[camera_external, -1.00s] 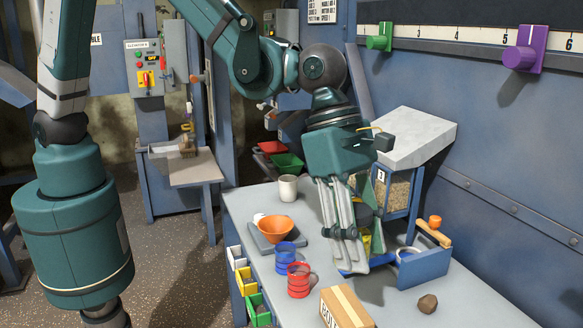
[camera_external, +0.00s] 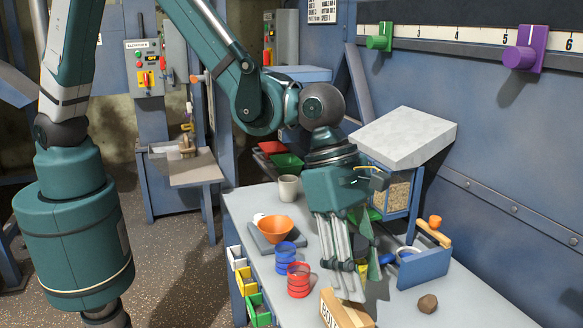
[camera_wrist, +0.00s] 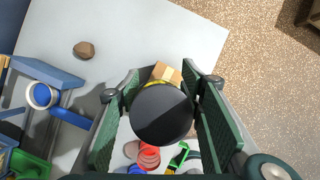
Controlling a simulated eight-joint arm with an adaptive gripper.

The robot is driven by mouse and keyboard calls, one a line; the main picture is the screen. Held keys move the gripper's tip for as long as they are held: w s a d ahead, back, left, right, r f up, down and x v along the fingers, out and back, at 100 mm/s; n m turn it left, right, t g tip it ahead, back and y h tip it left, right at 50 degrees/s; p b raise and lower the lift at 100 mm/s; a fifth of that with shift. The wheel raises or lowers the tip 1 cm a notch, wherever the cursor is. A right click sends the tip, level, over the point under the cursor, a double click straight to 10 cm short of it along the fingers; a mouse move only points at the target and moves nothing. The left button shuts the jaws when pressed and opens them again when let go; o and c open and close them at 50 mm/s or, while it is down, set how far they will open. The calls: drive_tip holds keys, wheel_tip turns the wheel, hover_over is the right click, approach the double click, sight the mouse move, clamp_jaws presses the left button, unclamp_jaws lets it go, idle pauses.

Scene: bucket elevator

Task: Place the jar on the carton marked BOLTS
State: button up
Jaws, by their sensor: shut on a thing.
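The jar shows in the wrist view as a round black lid (camera_wrist: 160,114) with a sliver of yellow beyond it. My gripper (camera_wrist: 161,82) is shut on the jar, one finger on each side. In the external view my gripper (camera_external: 352,285) points down over the workbench, and its fingers hide most of the jar; a yellow patch (camera_external: 363,267) shows beside them. I cannot tell whether jar and carton touch.
A red mug (camera_external: 298,281) and a blue mug (camera_external: 285,256) stand left of my gripper. An orange bowl (camera_external: 277,229) and a light mug (camera_external: 288,188) are farther back. A blue holder (camera_external: 424,268) and a brown lump (camera_external: 428,303) are at right. Bare bench lies between.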

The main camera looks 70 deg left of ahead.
drive_tip(key=shift+f, duration=1.9)
drive_tip(key=shift+f+b, duration=0.15)
drive_tip(key=shift+b, duration=0.2)
drive_tip(key=o, duration=1.1)
drive_tip(key=shift+r, duration=0.25)
drive_tip(key=shift+p+v, duration=0.75)
drive_tip(key=shift+v, duration=5.15)
